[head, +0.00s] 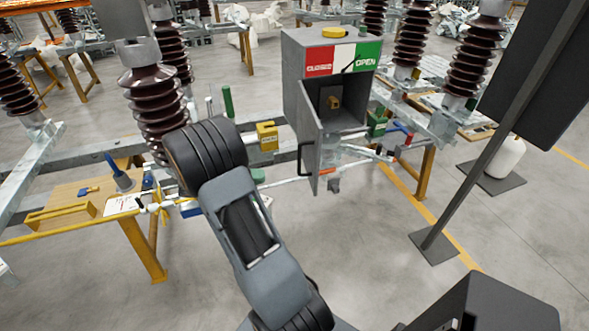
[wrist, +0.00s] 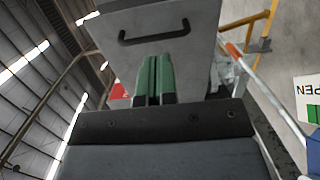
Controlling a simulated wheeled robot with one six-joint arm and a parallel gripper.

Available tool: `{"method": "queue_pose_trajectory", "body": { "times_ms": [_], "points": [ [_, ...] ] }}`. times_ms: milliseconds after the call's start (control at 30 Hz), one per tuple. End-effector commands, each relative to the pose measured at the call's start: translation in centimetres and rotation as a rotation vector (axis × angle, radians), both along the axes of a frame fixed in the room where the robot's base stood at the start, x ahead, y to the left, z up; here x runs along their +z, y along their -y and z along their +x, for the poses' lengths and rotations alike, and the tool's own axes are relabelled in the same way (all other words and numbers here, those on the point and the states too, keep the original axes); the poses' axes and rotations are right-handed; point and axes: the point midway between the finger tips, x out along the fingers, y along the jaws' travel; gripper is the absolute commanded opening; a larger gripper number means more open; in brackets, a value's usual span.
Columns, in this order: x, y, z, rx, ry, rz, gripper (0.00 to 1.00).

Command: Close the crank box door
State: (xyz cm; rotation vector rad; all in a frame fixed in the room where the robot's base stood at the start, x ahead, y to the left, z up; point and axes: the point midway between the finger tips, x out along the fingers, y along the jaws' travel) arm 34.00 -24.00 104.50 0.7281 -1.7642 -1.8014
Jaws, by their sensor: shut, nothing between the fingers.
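The grey crank box (head: 292,75) stands right of centre in the head view, with a red CLOSE and green OPEN label on its upper front. The black door handle (head: 303,158) is on the door's left-facing side. In the wrist view, the door (wrist: 215,50) and handle (wrist: 153,33) fill the upper middle. My gripper's green fingers (wrist: 154,68) are together and empty, below the handle. Whether they touch the door is unclear.
A yellow padlock-like block (head: 267,137) and a green upright piece (head: 228,101) are left of the box. Brown ribbed insulators (head: 152,100) stand behind my arm. A dark post (head: 480,150) stands at right. Open floor lies below the box.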

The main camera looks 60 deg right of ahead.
Motion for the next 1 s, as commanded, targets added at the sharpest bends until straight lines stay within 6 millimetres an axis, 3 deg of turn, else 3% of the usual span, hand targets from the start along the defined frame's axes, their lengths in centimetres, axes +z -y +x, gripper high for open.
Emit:
{"method": "queue_pose_trajectory", "body": {
  "times_ms": [167,700,1000],
  "points": [
    [0.2,1.6,-1.3,-0.002,-0.012,-0.029,0.00],
    [0.3,8.1,-8.1,-0.002,-0.011,-0.024,0.00],
    [0.0,9.6,-9.7,0.001,-0.011,-0.024,0.00]
  ]
}}
